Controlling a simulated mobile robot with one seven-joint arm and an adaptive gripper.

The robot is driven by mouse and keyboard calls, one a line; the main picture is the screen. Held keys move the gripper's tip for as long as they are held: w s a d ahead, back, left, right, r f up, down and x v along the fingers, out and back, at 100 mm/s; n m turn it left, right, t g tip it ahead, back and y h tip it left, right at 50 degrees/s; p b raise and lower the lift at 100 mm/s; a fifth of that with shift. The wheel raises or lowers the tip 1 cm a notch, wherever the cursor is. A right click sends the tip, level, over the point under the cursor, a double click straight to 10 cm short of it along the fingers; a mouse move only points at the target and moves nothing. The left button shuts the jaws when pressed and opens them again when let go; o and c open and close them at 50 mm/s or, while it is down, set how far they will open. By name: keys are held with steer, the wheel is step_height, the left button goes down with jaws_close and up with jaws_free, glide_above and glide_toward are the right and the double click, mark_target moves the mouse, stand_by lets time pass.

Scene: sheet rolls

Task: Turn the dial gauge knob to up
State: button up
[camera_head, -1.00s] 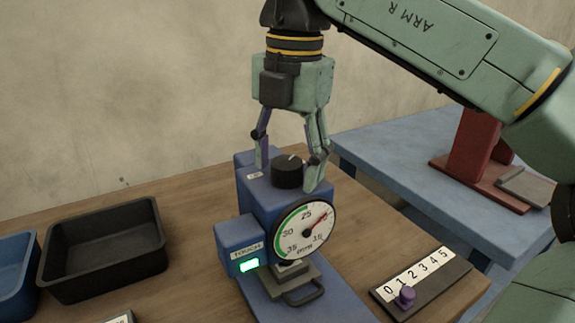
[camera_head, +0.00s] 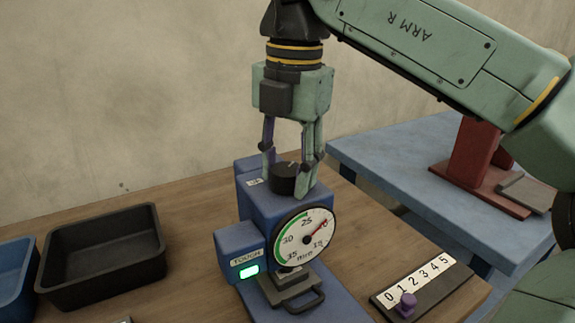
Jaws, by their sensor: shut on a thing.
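The dial gauge (camera_head: 251,203) is a blue block on a blue base plate, with a round white dial face (camera_head: 304,239) at the front. The red needle points to the upper right. The black round knob (camera_head: 283,181) sits on top of the gauge, with a light mark on its top. My gripper (camera_head: 285,176) points straight down over the gauge and is shut on the knob, one finger on each side. The right finger hides part of the knob's side. A green light (camera_head: 249,272) glows under the label TOUGH on the gauge's left box.
A black tray (camera_head: 104,283) and a blue tray (camera_head: 14,265) stand at the left on the wooden table. A slider board (camera_head: 421,286) numbered 0 to 5, with a purple knob (camera_head: 406,303), lies at the right. A blue table (camera_head: 388,165) behind holds a red stand (camera_head: 472,150).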

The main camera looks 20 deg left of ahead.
steer(key=shift+n, duration=0.3)
steer(key=shift+r+n+p, duration=0.1)
steer(key=shift+n+p, duration=0.5)
steer(key=shift+p, duration=0.1)
steer(key=n+p, duration=0.2)
steer(key=n, duration=0.1)
steer(key=n+p, duration=0.2)
steer(key=n, duration=0.4)
steer(key=shift+w+n+g+p, duration=0.1)
steer(key=shift+n+g+p, duration=0.2)
steer(key=shift+p, duration=0.05)
steer(key=n+p, duration=0.1)
steer(key=n, duration=0.5)
steer(key=shift+p, duration=0.35)
steer(key=n+p, duration=0.1)
steer(key=n, duration=0.4)
steer(key=shift+n+h, duration=0.4)
steer(key=o, duration=1.2)
steer(key=shift+c, duration=0.2)
